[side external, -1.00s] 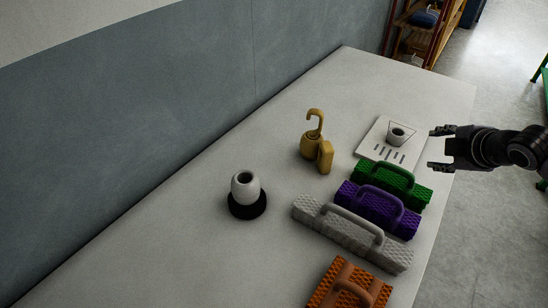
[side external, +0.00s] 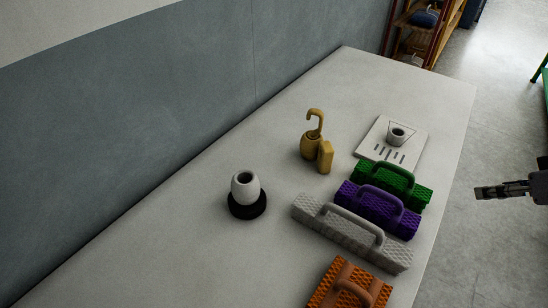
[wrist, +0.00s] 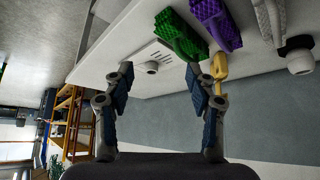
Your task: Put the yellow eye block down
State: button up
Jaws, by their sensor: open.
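The yellow eye block (side external: 312,142) stands on the table, with a hook rising from its rounded body and a flat yellow slab leaning or standing against its right side. In the wrist view a yellow piece (wrist: 219,66) shows beyond the right finger, partly hidden by it. My gripper (side external: 480,192) is off the table's right edge in the side view, well apart from the block. In the wrist view my gripper (wrist: 158,85) has its two fingers spread wide with nothing between them.
A white slotted plate with a ring (side external: 393,140) lies at the back right. Green (side external: 393,184), purple (side external: 378,208), grey (side external: 352,233) and orange (side external: 348,290) handled blocks line the right edge. A white pot (side external: 245,187) stands on a black disc. The table's left side is clear.

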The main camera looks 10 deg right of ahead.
jog(key=t, duration=0.4)
send_over(329, 149)
jog(key=s, duration=0.7)
notch_tip(329, 149, down, 8)
jog(key=f, duration=0.1)
jog(key=x, duration=0.5)
jog(key=shift+d+r, duration=0.1)
jog(key=shift+d, duration=0.15)
jog(key=shift+a+x, duration=0.2)
jog(key=shift+x, duration=1.15)
jog(key=shift+a+x, duration=0.15)
jog(key=shift+x, duration=1.2)
jog(key=shift+s, duration=0.1)
grip_shut()
